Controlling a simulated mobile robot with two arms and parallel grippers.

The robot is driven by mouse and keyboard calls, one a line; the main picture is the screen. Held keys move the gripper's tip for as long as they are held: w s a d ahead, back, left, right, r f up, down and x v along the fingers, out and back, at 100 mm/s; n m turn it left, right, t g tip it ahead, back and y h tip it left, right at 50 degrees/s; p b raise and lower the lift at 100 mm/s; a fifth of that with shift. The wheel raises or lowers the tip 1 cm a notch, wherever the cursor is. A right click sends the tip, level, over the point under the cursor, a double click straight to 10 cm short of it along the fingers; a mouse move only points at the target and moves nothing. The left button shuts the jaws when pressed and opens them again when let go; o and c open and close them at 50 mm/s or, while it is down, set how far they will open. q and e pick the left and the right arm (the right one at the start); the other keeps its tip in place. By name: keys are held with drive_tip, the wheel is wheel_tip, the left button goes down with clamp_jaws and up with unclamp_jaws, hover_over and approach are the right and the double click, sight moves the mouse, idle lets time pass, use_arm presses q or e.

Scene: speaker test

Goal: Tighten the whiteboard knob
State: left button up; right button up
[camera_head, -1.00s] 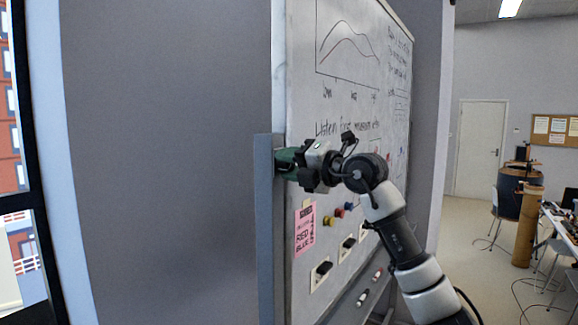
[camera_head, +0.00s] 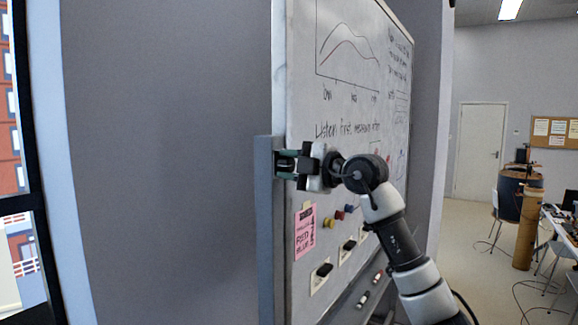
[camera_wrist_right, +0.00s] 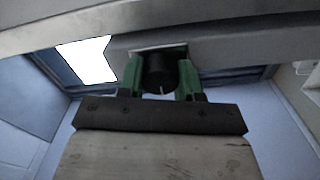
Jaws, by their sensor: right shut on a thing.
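The whiteboard (camera_head: 350,100) stands upright with a grey post (camera_head: 264,220) at its left edge. In the right wrist view the knob (camera_wrist_right: 160,72) is a dark round piece with a light line, set against the grey frame. My right gripper (camera_head: 285,164) is at the board's left edge by the post. In the right wrist view its green fingers (camera_wrist_right: 161,78) sit on both sides of the knob, shut on it. In the head view the knob is hidden by the gripper. My left gripper is not in view.
A pink note (camera_head: 305,231), coloured magnets (camera_head: 329,222) and black erasers (camera_head: 324,270) are on the board below my right arm. A table (camera_head: 560,228), chairs and a brown cylinder (camera_head: 527,228) stand far right. A grey wall is left of the board.

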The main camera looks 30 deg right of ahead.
idle(0.5)
drive_tip(key=o, duration=0.9)
drive_tip(key=shift+s+d+f+b, duration=0.1)
drive_tip(key=shift+s+d+b, duration=0.05)
drive_tip(key=shift+s+b, duration=0.2)
drive_tip(key=b+v, duration=0.5)
drive_tip(key=v, duration=0.5)
